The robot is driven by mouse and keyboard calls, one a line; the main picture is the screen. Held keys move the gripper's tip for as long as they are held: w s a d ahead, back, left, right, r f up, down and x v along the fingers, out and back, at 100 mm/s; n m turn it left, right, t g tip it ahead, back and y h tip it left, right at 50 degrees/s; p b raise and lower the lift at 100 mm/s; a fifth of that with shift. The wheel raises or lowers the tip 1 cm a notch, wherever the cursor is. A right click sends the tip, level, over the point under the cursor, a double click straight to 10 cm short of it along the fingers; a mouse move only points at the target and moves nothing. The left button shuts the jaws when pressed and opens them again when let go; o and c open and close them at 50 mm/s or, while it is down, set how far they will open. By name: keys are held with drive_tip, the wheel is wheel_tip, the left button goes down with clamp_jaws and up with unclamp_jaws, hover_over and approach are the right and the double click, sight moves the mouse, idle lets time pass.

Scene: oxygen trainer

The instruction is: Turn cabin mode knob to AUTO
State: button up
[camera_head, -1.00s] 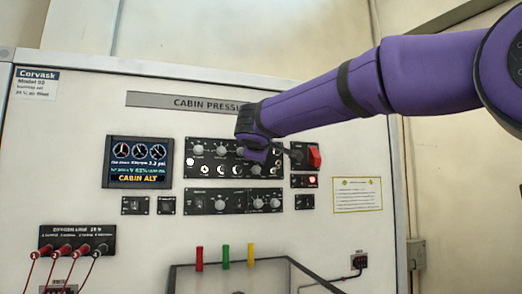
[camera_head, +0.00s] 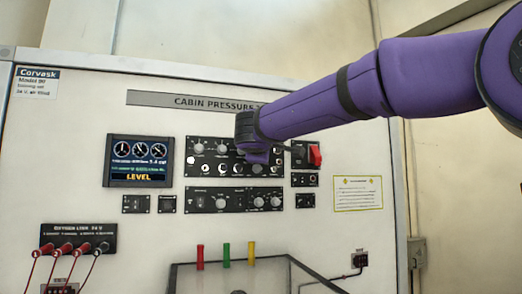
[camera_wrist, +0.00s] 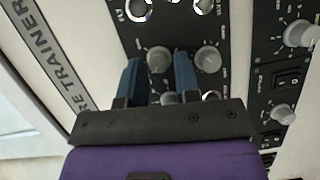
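My gripper (camera_wrist: 157,62) is close to the black upper control panel (camera_head: 200,148) of the trainer. Its two blue fingers stand apart in the wrist view. A grey round knob (camera_wrist: 159,59) shows between the fingertips, with narrow gaps on both sides; I see no clear grip on it. Another knob lies partly hidden near the gripper's base. I cannot read which one is the cabin mode knob or its AUTO mark.
The display (camera_head: 138,161) reads LEVEL. A lower panel (camera_head: 232,200) with more knobs sits below. A red guarded switch (camera_head: 315,155) is to the right. Red, green (camera_head: 226,254) and yellow handles stand below, and a plug panel (camera_head: 78,240) with cables is at left.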

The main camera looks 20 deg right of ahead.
drive_tip(key=shift+o, duration=1)
drive_tip(key=v, duration=1)
drive_tip(key=shift+s, duration=0.4)
drive_tip(key=shift+a, duration=0.15)
drive_tip(key=s+d+f+m+g, duration=0.4)
drive_tip(key=s+d+f, duration=0.3)
drive_tip(key=d+f, duration=0.15)
drive_tip(key=s+d+f+m+g+y, duration=0.1)
drive_tip(key=s+f+m+g+y, duration=0.2)
drive_tip(key=s+f, duration=0.7)
drive_tip(key=s+d+f+m+g+y, duration=0.2)
drive_tip(key=s+f+m, duration=0.3)
drive_tip(key=s+f, duration=0.5)
wheel_tip(320, 180, down, 4)
drive_tip(key=shift+d+r+m+g+y, duration=0.15)
drive_tip(key=shift+d+m+g+y, duration=0.15)
drive_tip(key=shift+g+y, duration=0.55)
